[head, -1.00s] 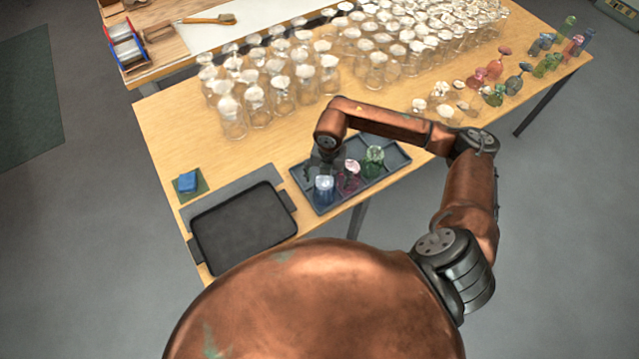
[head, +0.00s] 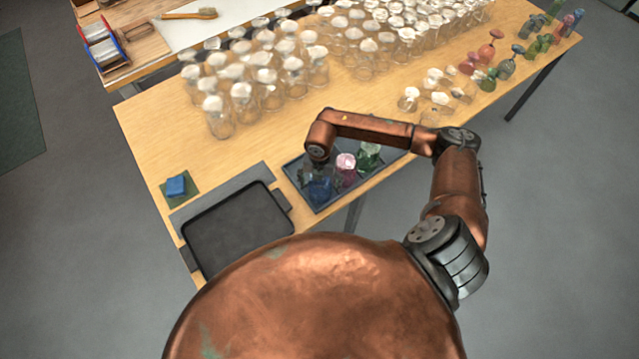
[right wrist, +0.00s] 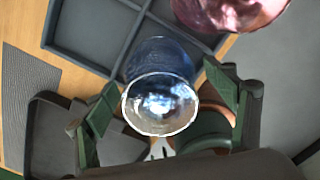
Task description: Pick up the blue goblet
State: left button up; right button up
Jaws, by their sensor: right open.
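The blue goblet (head: 320,189) stands in the dark divided tray, at its near left part. In the right wrist view the goblet (right wrist: 160,98) shows its clear round end toward the camera and its blue part behind. My right gripper (right wrist: 163,105) is open, with one green-padded finger on each side of the goblet. I cannot tell whether either finger touches it. In the head view my right gripper (head: 316,170) is over the goblet and partly hides it. My left gripper is not in view.
A pink goblet (head: 346,168) and a green goblet (head: 368,155) stand beside it in the tray (head: 396,158). A black flat tray (head: 238,230) lies to the left. Many clear glasses (head: 268,88) crowd the table's back. Bare wood lies between.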

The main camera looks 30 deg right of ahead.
jog(key=shift+f, duration=0.7)
jog(key=shift+a, duration=0.1)
jog(key=c, duration=1.4)
jog(key=shift+r, duration=0.1)
